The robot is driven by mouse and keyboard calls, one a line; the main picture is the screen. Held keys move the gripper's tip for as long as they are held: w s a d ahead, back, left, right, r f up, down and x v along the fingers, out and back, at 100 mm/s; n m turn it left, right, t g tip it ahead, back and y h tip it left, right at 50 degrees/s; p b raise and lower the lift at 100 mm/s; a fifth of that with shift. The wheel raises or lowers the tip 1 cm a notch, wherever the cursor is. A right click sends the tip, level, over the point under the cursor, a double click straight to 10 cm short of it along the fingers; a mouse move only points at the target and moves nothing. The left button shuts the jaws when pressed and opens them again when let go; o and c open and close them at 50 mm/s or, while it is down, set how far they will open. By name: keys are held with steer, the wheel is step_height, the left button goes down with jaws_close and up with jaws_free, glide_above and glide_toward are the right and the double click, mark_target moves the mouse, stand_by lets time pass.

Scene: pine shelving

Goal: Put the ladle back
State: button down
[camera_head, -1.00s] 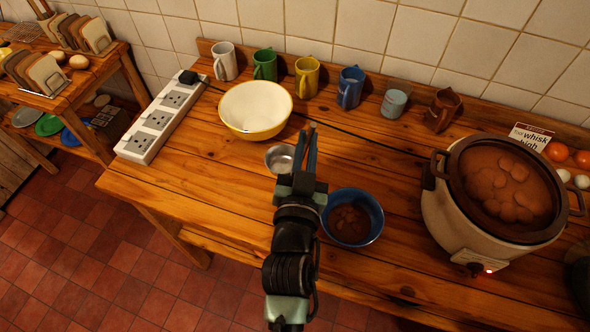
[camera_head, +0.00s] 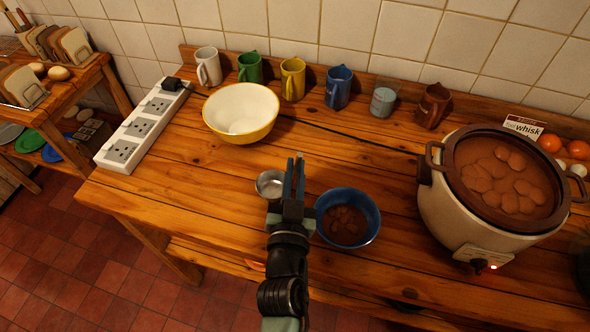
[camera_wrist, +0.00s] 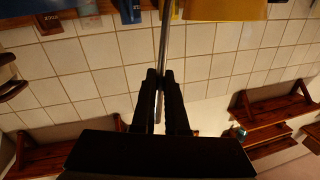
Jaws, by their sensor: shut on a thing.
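My gripper (camera_head: 295,172) is shut on the ladle and holds it over the wooden counter, left of the blue bowl. The ladle's metal cup (camera_head: 270,184) shows just left of the fingers in the head view; I cannot tell its exact height or whether it holds anything. In the wrist view the ladle's thin grey handle (camera_wrist: 164,38) runs between the two dark fingers. The slow cooker (camera_head: 437,207), lid off and full of brown stew, stands at the right. The blue bowl (camera_head: 371,207) holds some brown stew.
A yellow-and-white bowl (camera_head: 238,133) stands behind the gripper. Several mugs (camera_head: 292,78) line the wall. A power strip (camera_head: 140,130) lies at the left, and a cable crosses the counter (camera_head: 190,195). A sign (camera_head: 523,127) and eggs stand behind the cooker. The counter's front left is clear.

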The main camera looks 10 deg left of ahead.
steer(key=c, duration=0.9)
jaws_free()
steer(key=shift+c, duration=0.2)
steer(key=shift+r, duration=0.1)
steer(key=shift+r+p, duration=0.15)
steer(key=shift+p, duration=0.2)
steer(key=s+d+b, duration=0.2)
steer(key=s, duration=1)
steer(key=shift+b, duration=0.4)
